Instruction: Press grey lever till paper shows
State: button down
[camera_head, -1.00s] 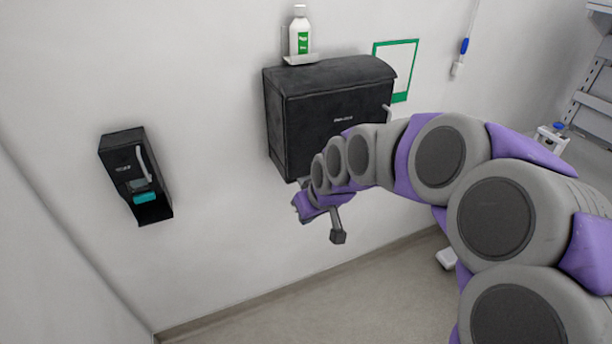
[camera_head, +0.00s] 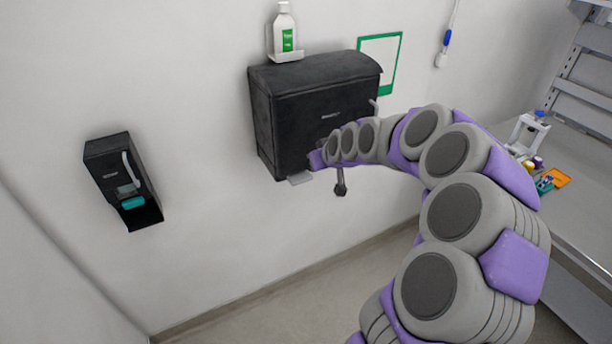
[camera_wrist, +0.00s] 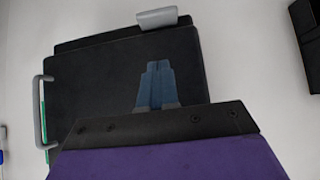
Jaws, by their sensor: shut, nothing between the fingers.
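The black dispenser (camera_head: 325,120) is mounted on the wall, and its front fills much of the wrist view (camera_wrist: 85,90). A flat light-grey lever (camera_head: 300,178) sticks out from its underside; in the wrist view, where the box looks upside down, it is at the top edge (camera_wrist: 158,17). A grey bar (camera_wrist: 40,112) is on the side of the box. My gripper (camera_wrist: 157,68) is shut and empty, its blue fingers over the box front. In that view the tips are apart from the grey lever. My arm hides the fingers in the head view.
A smaller black dispenser (camera_head: 125,180) with a teal part hangs on the left wall. A white bottle (camera_head: 284,35) stands above the large box, near a green-framed sheet (camera_head: 380,62). A bench (camera_head: 590,190) with small items is at right.

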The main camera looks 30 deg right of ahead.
send_over(305, 182)
jog(key=s, duration=0.2)
notch_tip(305, 182, down, 6)
jog(key=f, duration=0.4)
jog(key=shift+w+a+b, duration=0.2)
jog(key=shift+a+b, duration=0.15)
jog(key=shift+f, duration=0.55)
jog(key=shift+f, duration=0.1)
notch_tip(305, 182, down, 2)
jog(key=shift+s+a+b, duration=0.1)
jog(key=shift+b, duration=0.45)
